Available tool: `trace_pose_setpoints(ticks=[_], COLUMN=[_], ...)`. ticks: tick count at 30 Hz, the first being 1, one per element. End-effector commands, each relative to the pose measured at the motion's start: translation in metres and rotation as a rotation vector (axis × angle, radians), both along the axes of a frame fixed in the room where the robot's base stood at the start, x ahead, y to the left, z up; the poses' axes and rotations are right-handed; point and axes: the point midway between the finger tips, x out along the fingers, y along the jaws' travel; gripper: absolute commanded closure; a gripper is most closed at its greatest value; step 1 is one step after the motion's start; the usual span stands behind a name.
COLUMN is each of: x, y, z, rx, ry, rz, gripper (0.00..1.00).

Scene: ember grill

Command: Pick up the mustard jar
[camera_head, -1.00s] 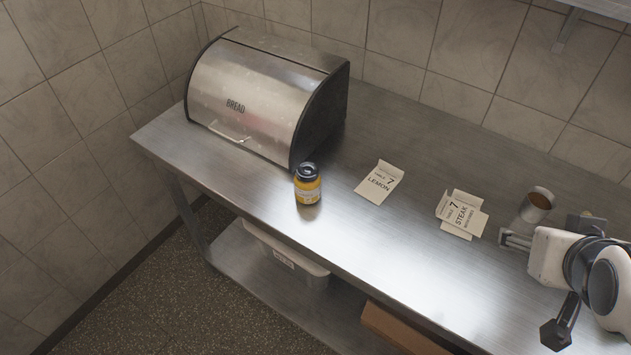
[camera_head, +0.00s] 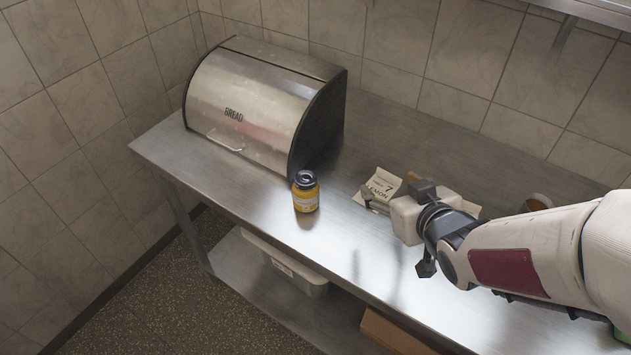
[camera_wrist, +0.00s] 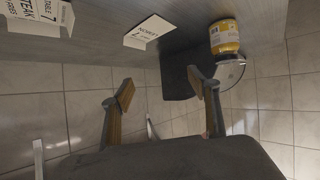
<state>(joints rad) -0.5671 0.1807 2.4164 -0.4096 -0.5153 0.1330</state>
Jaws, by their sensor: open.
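The mustard jar (camera_head: 305,193) is a small yellow jar with a dark lid, upright on the steel counter (camera_head: 235,195) in front of the bread box. It also shows at the upper right of the wrist view (camera_wrist: 225,38). My gripper (camera_head: 372,199) is right of the jar and apart from it, with its fingers near the lemon card. In the wrist view my gripper (camera_wrist: 160,91) has its two fingers spread, with nothing between them. The jar appears beyond the right finger there.
The metal bread box (camera_head: 250,105) stands at the left, behind the jar. The lemon card (camera_head: 383,183) is by my gripper; the steak card (camera_wrist: 38,12) and a small cup (camera_head: 538,201) are further right, partly hidden by my arm. The counter's front edge is close to the jar.

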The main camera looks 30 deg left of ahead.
Motion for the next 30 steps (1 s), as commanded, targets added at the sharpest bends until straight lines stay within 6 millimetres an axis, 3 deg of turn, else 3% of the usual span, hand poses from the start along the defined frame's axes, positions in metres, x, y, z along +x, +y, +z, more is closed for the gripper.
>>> trace_pose_setpoints(ticks=[6, 13, 18, 30], x=[-0.028, -0.059, -0.069, -0.070], y=[0.060, 0.103, 0.115, 0.117], z=[-0.024, -0.040, -0.044, -0.045], rx=[0.072, 0.145, 0.172, 0.174], ry=[-0.005, -0.002, 0.001, 0.001], rz=[0.149, 0.267, 0.302, 0.306], gripper=[0.40, 0.40, 0.40, 0.40])
